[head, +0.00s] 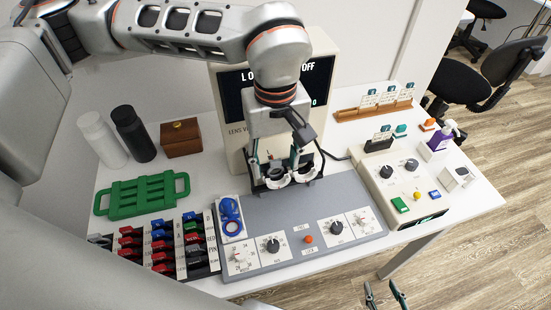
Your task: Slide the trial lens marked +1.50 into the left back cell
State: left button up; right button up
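My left gripper (276,163) points down over the twin-ring trial frame (305,173), at the back edge of the grey console. Its two fingers stand apart, one on each side of the rings. A small reddish spot shows between them, but I cannot tell what it is. A rack at lower left holds several trial lenses (193,238) with red, blue, green and black tabs. No +1.50 mark is legible, so I cannot tell where that lens is. The back cells are partly hidden by the gripper. My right gripper (385,295) is open and empty at the bottom edge, beyond the table front.
The grey console (300,215) carries dials and a blue coiled item (231,215). Behind the frame stands a dark display (318,82). A green tray (142,194), two bottles (133,134) and a wooden box (181,138) stand left. A control box (405,185) stands right.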

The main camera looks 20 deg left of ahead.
pick_arm(q)
jog(key=shift+r, duration=0.1)
notch_tip(320, 180, up, 12)
dwell(0.6)
dwell(0.4)
